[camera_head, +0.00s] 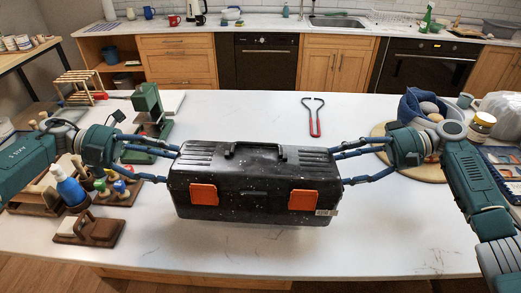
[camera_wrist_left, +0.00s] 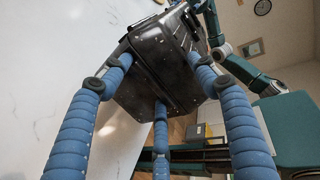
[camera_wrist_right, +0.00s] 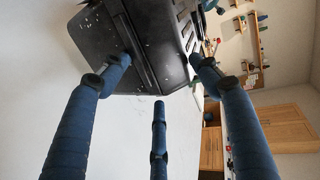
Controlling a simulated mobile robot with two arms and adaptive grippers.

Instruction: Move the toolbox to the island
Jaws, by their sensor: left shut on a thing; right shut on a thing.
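The black toolbox (camera_head: 253,185) with two orange latches and a top handle is in the middle of the head view, over the white island top (camera_head: 300,255). I cannot tell whether its base touches the top. My left gripper (camera_head: 172,158) has its blue fingers closed on the toolbox's left end. My right gripper (camera_head: 338,166) has its fingers closed on the right end. The toolbox end also shows between the fingers in the left wrist view (camera_wrist_left: 150,75) and in the right wrist view (camera_wrist_right: 150,35). The toolbox looks level and shut.
Red-handled tongs (camera_head: 314,118) lie behind the toolbox. A green press (camera_head: 150,112), a blue bottle (camera_head: 70,187) and wooden tool stands crowd the left. The front of the island is clear.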

